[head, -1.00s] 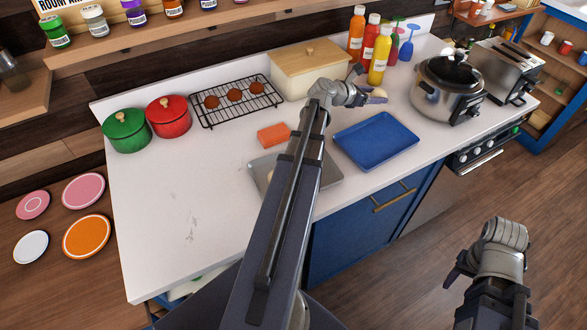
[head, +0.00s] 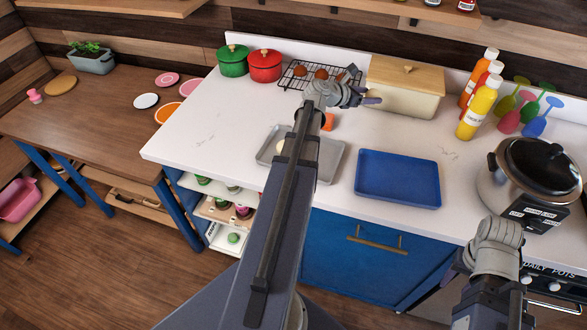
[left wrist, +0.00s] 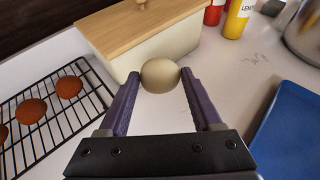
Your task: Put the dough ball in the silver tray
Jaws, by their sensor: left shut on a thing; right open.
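The pale dough ball (left wrist: 160,78) is between the fingertips of my left gripper (left wrist: 160,88) in the left wrist view, held in front of the cream box. In the head view my left gripper (head: 372,99) is over the back of the counter, behind the silver tray; the ball cannot be made out there. The silver tray (head: 327,165) lies on the counter, partly hidden by my left arm. A pale round thing (head: 281,147) shows in it beside the arm. My right gripper (head: 452,268) is open and low at the right, in front of the counter.
A blue tray (head: 398,180) lies right of the silver tray. A wire rack (head: 297,76) with brown balls, a cream box (head: 405,92), bottles (head: 478,110) and a pot (head: 535,172) stand around.

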